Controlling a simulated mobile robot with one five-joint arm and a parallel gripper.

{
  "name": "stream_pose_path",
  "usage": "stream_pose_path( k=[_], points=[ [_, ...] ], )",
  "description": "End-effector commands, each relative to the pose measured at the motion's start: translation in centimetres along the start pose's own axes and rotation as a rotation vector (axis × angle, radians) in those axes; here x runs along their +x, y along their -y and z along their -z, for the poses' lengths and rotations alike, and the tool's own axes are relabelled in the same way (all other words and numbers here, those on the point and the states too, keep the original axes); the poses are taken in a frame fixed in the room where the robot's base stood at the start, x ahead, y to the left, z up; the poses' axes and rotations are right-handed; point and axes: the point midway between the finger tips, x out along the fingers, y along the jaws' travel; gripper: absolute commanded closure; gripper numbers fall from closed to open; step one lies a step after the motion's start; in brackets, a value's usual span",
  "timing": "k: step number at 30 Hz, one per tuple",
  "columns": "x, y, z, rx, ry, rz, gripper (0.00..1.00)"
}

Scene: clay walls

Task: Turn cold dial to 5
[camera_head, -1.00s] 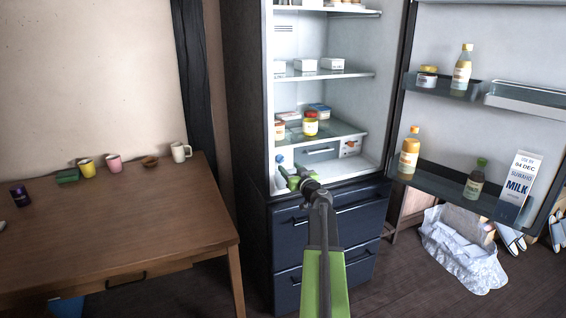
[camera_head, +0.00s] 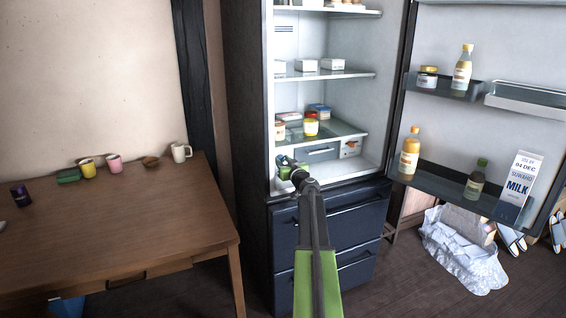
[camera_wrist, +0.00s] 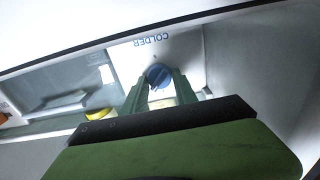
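The cold dial (camera_wrist: 158,76) is a round blue knob on a white panel marked "COLDER" in the wrist view. The lettering appears upside down, and the dial numbers are too small to read. My gripper (camera_wrist: 160,88) has its two green fingers apart, one on each side of the dial's lower part. I cannot tell whether the fingers touch it. In the head view my gripper (camera_head: 284,168) is inside the open fridge (camera_head: 322,178) at the lower left of the compartment. The dial is hidden there behind my gripper.
The fridge door (camera_head: 430,130) stands open to the right, with bottles and a milk carton (camera_head: 519,188) on its racks. A red-and-yellow jar (camera_head: 311,124) stands on the shelf above my gripper. Closed drawers (camera_head: 350,225) lie below. A wooden table (camera_head: 120,225) with cups stands left.

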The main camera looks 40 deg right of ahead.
Motion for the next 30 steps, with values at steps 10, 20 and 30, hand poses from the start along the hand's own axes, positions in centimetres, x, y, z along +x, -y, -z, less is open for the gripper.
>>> stream_pose_path(
  k=[10,20,30],
  points=[
    [-0.11,-0.03,-0.01,0.003,0.000,0.000,1.00],
    [-0.05,-0.10,-0.02,0.117,0.000,0.001,1.00],
    [-0.05,-0.26,-0.04,0.412,0.000,0.000,1.00]
  ],
)
